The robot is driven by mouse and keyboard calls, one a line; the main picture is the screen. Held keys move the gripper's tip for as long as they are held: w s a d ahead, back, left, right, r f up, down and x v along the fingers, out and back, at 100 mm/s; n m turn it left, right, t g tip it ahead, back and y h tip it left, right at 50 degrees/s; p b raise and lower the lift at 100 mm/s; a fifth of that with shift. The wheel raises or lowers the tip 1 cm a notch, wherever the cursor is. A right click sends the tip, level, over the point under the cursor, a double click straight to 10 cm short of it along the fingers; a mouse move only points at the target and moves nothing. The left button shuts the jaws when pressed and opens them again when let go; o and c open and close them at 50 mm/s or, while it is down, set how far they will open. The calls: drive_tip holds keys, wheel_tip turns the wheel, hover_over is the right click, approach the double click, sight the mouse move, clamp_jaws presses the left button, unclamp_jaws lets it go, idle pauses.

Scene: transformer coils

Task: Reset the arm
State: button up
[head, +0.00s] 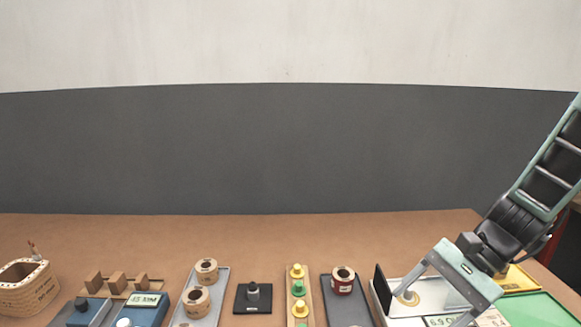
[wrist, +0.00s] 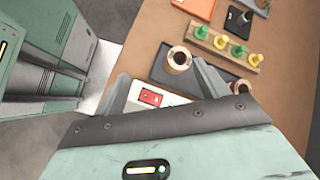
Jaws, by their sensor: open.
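My gripper (head: 432,304) is at the right of the table in the head view, tilted down to the left, with its jaws apart. Its two fingers reach over a white device (head: 440,293) with a round tan part between them. In the wrist view, the spread fingers (wrist: 162,82) show no object clearly held. A coil (wrist: 178,62) on a dark tray shows beyond the fingers, and I cannot tell its distance from them. A red-labelled coil (head: 343,280) stands on the dark tray (head: 345,312) in the head view.
Left of the gripper are a pegged board (head: 299,291), a black block (head: 253,297), a grey tray (head: 216,308) with coils, a blue meter (head: 146,309) and a basket (head: 25,287). A green mat (head: 535,309) lies right. The table's back strip is clear.

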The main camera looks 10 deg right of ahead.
drive_tip(key=s+a+r+n+h, duration=0.2)
drive_tip(key=s+a+n+h, duration=0.2)
drive_tip(key=n, duration=0.5)
drive_tip(key=s+a+r+n+h, duration=0.3)
drive_tip(key=s+a+n+h, duration=0.1)
drive_tip(key=s+a+n, duration=0.3)
drive_tip(key=a+n+p, duration=0.1)
drive_tip(key=a+n, duration=0.1)
drive_tip(key=n, duration=0.1)
drive_tip(key=shift+s+a+t, duration=0.25)
drive_tip(key=shift+a+t, duration=0.05)
